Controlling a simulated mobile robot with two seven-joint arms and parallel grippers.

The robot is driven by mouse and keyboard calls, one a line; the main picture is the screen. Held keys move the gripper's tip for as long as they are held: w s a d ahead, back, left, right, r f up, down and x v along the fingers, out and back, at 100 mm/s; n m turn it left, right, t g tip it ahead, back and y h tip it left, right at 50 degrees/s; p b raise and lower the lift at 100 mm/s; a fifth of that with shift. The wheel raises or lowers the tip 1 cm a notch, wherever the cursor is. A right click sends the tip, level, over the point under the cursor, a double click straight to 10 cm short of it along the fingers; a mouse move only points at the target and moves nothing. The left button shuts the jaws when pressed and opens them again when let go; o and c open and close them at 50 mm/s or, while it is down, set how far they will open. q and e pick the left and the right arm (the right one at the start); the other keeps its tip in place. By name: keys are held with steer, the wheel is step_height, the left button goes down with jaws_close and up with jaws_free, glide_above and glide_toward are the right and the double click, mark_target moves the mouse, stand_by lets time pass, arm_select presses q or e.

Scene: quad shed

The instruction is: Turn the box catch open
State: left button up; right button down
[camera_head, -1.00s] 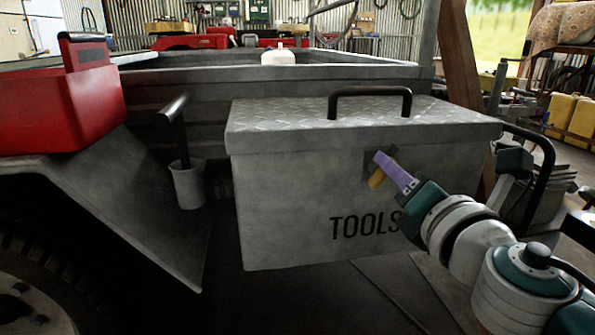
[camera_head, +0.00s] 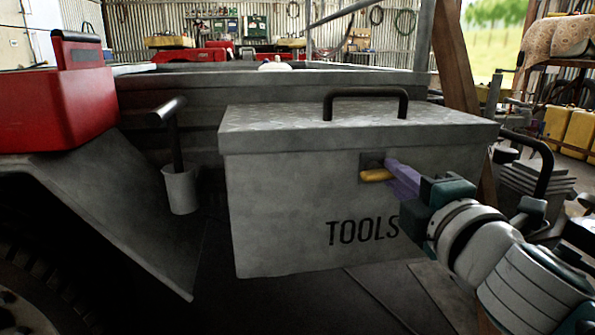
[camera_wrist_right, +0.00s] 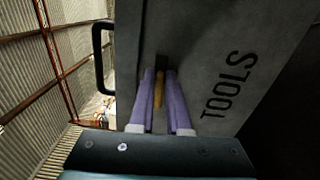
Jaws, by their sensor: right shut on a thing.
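The grey metal tool box (camera_head: 290,205), marked TOOLS, has its textured lid (camera_head: 260,122) down and a black handle (camera_head: 366,94) on top. The yellow catch (camera_head: 375,175) sits on the upper front face on a dark plate, and its lever lies roughly level in the head view. My right gripper (camera_head: 392,172) has its purple fingers at the catch from the right. In the right wrist view the catch (camera_wrist_right: 159,90) lies between the two purple fingers (camera_wrist_right: 160,98), which are shut on it. The fingers partly hide the catch in the head view. My left gripper is not in view.
A red box (camera_head: 75,100) stands on a grey fender at left. An upright handle in a grey cup (camera_head: 180,190) is left of the tool box. Yellow containers (camera_head: 572,122) stand at right. The space before the tool box's lower front is clear.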

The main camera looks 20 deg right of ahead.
steer(key=shift+a+f+m, duration=0.1)
steer(key=shift+a+m, duration=0.1)
steer(key=shift+m, duration=0.3)
steer(key=c, duration=1.2)
jaws_free()
steer(key=o, duration=0.3)
steer(key=shift+w+a, duration=0.1)
steer(key=shift+a, duration=0.2)
steer(key=shift+d, duration=0.15)
